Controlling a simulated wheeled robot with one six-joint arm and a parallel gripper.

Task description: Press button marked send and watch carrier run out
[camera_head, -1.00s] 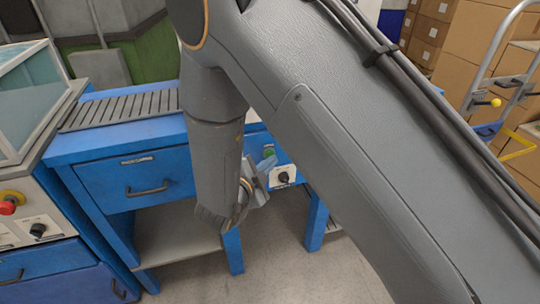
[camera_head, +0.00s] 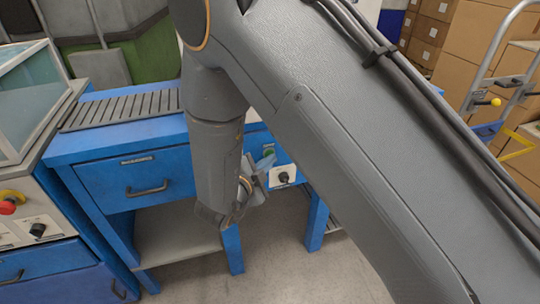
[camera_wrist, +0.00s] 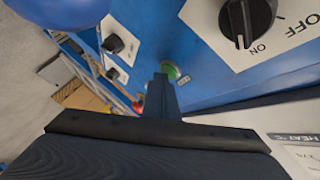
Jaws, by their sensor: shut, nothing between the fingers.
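A round green button (camera_wrist: 170,70) sits on the blue front panel, with a small label beside it that is too small to read. The green button (camera_head: 268,151) also shows in the head view, on the front of the blue bench. My gripper (camera_wrist: 162,77) is shut and empty, its tips close in front of the green button and partly overlapping it in the wrist view. I cannot tell whether they touch. In the head view my gripper (camera_head: 265,165) is small, just below the button. No carrier is seen.
Black rotary knobs on white plates sit on either side, one marked ON and OFF (camera_wrist: 246,22), another farther left (camera_wrist: 113,43). A slatted conveyor (camera_head: 120,108) lies on the blue bench. A red stop button (camera_head: 7,206) is at the left. Boxes and a hand truck stand right.

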